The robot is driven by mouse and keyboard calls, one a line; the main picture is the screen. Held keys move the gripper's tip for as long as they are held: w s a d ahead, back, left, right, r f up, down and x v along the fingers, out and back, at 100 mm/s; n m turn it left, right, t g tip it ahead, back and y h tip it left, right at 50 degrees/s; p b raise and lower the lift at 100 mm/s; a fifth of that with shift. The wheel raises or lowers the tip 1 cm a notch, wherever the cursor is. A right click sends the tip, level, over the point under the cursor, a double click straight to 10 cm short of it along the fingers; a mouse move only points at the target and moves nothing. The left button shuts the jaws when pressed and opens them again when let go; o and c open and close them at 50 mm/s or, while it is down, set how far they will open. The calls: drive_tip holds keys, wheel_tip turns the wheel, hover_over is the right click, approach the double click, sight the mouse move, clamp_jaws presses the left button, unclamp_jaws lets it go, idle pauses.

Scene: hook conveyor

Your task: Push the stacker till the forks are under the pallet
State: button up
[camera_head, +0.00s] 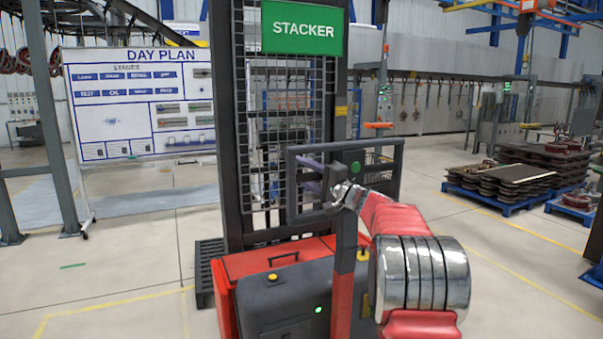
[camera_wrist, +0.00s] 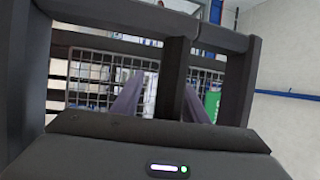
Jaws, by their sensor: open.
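The stacker (camera_head: 285,300) stands upright in the middle of the head view, with a red and dark grey body, a mesh mast and a green STACKER sign (camera_head: 303,28). Its dark handle frame (camera_head: 397,170) also fills much of the wrist view (camera_wrist: 240,80). My gripper (camera_head: 311,176) is open at this frame. Its two purple-grey fingers show in the wrist view (camera_wrist: 165,100), one on each side of a dark middle post. I cannot tell whether they touch it. The forks are hidden behind the stacker. A black slatted edge (camera_head: 204,272), perhaps a pallet, shows left of the body.
A DAY PLAN board (camera_head: 140,100) stands at the left. Blue pallets (camera_head: 490,205) loaded with dark metal parts stand at the right beyond a yellow floor line. A grey post (camera_head: 55,130) stands at the far left. The floor right of the stacker is clear.

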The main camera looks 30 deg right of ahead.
drive_tip(key=v, duration=1.3)
drive_tip(key=shift+s+f, duration=0.2)
drive_tip(key=shift+f, duration=0.05)
drive_tip(key=shift+d, duration=0.1)
